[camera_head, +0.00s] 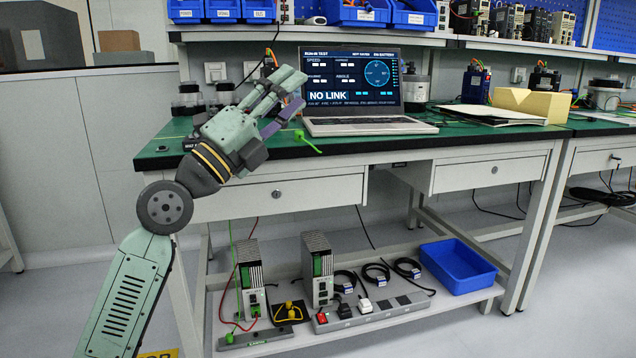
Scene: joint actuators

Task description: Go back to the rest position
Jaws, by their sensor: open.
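My gripper (287,98) is at the end of my raised arm, in front of the green-topped workbench (440,131) and left of the laptop. Its fingers are spread open with nothing seen between them. It overlaps the laptop's left edge in the picture; I cannot tell how far it is from the laptop. The open laptop (367,121) stands on the bench and its screen reads "NO LINK". A small bright green piece (308,142) shows just below my fingers at the bench's front edge; whether it touches anything is unclear.
Dark cylindrical actuators (187,99) stand behind my wrist. A yellow block (530,103) and papers lie right of the laptop. A shelf with blue bins (358,14) hangs above. A blue tray (457,266) and power units (317,268) sit on the lower shelf. The floor at right is clear.

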